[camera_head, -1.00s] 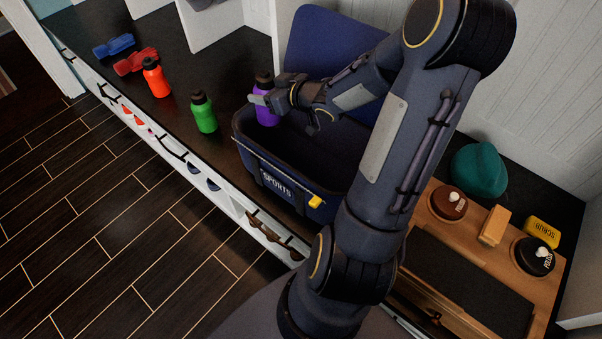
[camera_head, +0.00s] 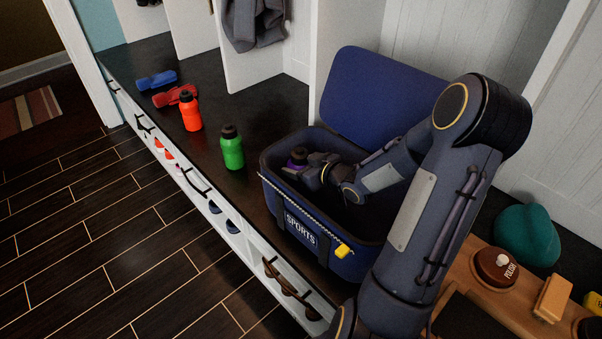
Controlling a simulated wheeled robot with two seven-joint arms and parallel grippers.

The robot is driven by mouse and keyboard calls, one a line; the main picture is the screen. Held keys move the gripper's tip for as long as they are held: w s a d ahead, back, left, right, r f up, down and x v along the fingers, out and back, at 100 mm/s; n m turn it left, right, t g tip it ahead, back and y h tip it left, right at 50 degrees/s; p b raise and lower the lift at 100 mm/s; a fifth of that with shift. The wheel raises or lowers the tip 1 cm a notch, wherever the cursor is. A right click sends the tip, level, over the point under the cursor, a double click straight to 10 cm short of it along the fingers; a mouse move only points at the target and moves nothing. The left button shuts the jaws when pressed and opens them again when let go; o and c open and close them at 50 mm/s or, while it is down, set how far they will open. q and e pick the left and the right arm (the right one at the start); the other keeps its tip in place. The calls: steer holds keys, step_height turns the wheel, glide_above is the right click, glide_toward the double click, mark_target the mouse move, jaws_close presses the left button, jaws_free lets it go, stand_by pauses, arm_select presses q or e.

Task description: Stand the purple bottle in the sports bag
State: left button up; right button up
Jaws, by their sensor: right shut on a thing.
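The purple bottle (camera_head: 297,157) is at the left end of the open sports bag, mostly below the rim, with its dark cap and a little purple showing. It looks roughly upright. Its lower part is hidden by the bag's front wall, so I cannot tell whether it touches the bag floor. My right gripper (camera_head: 306,168) is shut on the bottle from the right, inside the bag opening. The blue sports bag (camera_head: 292,222) stands on the dark bench with its lid (camera_head: 375,92) raised at the back. My left gripper is not in view.
A green bottle (camera_head: 232,150) and an orange bottle (camera_head: 192,114) stand left of the bag. Red (camera_head: 172,96) and blue (camera_head: 157,80) items lie beyond. A teal hat-like thing (camera_head: 527,236), a polish tin (camera_head: 496,267) and a wooden-coloured block (camera_head: 552,298) are at the right.

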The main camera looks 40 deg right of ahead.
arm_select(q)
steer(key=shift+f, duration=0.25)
arm_select(e)
steer(key=shift+f, duration=0.45)
steer(key=shift+f, duration=0.2)
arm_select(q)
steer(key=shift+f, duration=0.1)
arm_select(e)
steer(key=o, duration=1)
steer(key=shift+o, duration=0.2)
